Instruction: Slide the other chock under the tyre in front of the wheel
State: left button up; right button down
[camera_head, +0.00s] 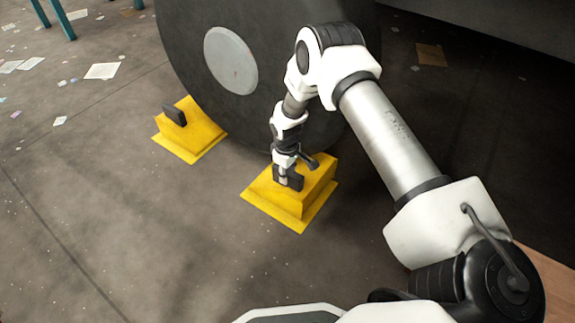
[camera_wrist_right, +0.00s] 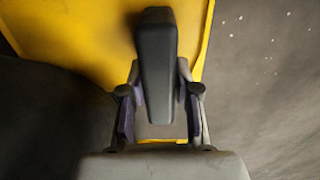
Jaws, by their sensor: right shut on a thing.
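A big dark tyre (camera_head: 180,60) with a pale grey hub (camera_head: 230,60) stands on the floor. One yellow chock (camera_head: 195,138) with a dark handle sits at the tyre's left side, close to it. The other yellow chock (camera_head: 312,190) lies on the floor at the right, near the tyre's lower right; the arm hides part of the gap between them. My right gripper (camera_head: 290,178) is shut on this chock's dark handle, which also shows between the fingers in the right wrist view (camera_wrist_right: 156,60). My left gripper is not in view.
The floor (camera_head: 110,220) left of the chocks is clear apart from small specks. Papers (camera_head: 102,71) lie at the upper left, near teal legs (camera_head: 62,18). A dark overhanging body (camera_head: 490,20) spans the upper right, with deep shadow beneath.

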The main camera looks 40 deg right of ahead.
jog(key=shift+f, duration=0.1)
jog(key=c, duration=0.8)
grip_release()
jog(key=shift+f, duration=0.1)
jog(key=shift+o, duration=0.2)
